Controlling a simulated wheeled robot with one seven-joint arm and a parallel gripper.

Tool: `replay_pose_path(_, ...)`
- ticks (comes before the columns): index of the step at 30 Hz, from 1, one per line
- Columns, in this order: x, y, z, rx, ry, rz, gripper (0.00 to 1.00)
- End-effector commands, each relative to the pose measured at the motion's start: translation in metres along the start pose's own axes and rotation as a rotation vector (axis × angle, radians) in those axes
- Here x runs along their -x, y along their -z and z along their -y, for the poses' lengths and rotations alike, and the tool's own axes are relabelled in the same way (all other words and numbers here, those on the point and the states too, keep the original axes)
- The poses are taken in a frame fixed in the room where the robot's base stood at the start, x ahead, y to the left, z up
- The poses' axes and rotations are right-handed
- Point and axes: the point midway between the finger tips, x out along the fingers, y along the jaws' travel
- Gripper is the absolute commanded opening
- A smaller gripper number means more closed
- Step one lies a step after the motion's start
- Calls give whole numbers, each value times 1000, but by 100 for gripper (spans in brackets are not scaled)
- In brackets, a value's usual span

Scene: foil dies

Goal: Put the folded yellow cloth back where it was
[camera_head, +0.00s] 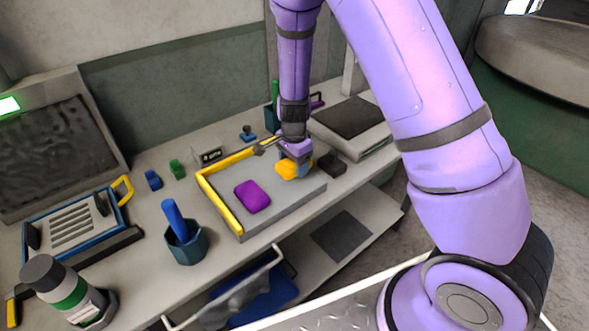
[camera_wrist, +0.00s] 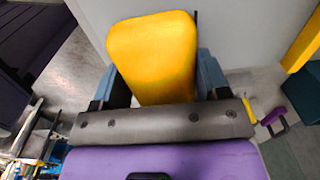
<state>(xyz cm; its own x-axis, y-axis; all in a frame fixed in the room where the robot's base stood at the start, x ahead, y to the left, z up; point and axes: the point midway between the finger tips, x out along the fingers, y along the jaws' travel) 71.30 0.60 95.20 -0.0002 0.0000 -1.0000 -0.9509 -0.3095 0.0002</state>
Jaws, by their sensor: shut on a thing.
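The folded yellow cloth (camera_head: 292,169) is between the fingers of my gripper (camera_head: 296,166), over the right part of a grey tray with yellow edging (camera_head: 218,210). In the wrist view the cloth (camera_wrist: 152,52) fills the space between the two blue-grey fingers of my gripper (camera_wrist: 160,88). The head view does not clearly show whether the cloth touches the tray surface. A purple folded cloth (camera_head: 252,197) lies on the tray to the left of my gripper.
A dark block (camera_head: 332,164) sits just right of the tray. A blue-green cup with a blue handle (camera_head: 186,243) and a bottle (camera_head: 62,287) stand at the front left. A grey machine with a dark top (camera_head: 350,122) is at the back right.

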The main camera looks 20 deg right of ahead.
Motion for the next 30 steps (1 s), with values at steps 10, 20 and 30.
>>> replay_pose_path(10, -34, 9, 7, -2, -3, 0, 39)
replay_pose_path(20, -37, 8, 7, -1, 0, 0, 39)
replay_pose_path(30, -39, 8, 7, -1, 0, 0, 94)
